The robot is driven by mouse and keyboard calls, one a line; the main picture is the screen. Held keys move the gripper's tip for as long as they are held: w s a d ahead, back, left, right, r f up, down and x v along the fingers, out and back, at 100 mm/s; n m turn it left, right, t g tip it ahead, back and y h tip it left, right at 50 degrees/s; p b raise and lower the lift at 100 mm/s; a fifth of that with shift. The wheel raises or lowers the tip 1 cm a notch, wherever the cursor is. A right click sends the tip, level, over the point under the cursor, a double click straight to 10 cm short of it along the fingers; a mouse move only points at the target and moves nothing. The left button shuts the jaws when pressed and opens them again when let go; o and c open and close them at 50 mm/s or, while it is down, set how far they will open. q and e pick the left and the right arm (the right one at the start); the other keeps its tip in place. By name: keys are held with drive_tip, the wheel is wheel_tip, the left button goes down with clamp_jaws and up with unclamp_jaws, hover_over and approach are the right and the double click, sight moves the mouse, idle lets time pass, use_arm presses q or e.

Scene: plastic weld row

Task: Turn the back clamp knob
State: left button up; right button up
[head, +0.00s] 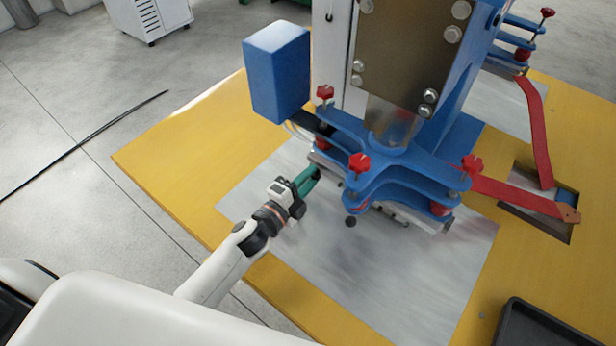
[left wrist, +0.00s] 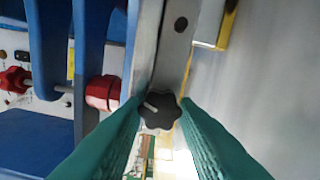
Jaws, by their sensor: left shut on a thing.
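The back clamp knob (left wrist: 160,112) is a small black lobed knob with a pale pin, on the edge of a grey metal bar in the left wrist view. My left gripper (head: 315,172) has green fingers, and they are shut on this knob, one on each side. In the head view the fingers reach in at the left end of the clamp bar under the blue machine head, and the held knob is hidden there. A second dark round knob (head: 350,221) shows nearer the front, apart from the gripper. My right gripper is not in view.
The blue welding head (head: 395,175) with red knobs (head: 359,163) stands just right of my left gripper. A blue box (head: 277,72) is behind it. Red straps (head: 515,196) and a black tray (head: 545,335) lie to the right. The grey plate (head: 400,290) in front is clear.

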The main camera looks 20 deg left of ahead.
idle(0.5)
use_arm(q)
drive_tip(key=o, duration=1)
drive_tip(key=shift+c, duration=0.2)
drive_tip(key=b+v, duration=0.1)
drive_tip(key=v, duration=0.9)
drive_tip(key=shift+s+a, duration=0.15)
drive_tip(key=shift+s, duration=0.2)
drive_tip(key=shift+s+a+r, duration=0.1)
drive_tip(key=shift+s+a, duration=0.1)
drive_tip(key=shift+s, duration=0.45)
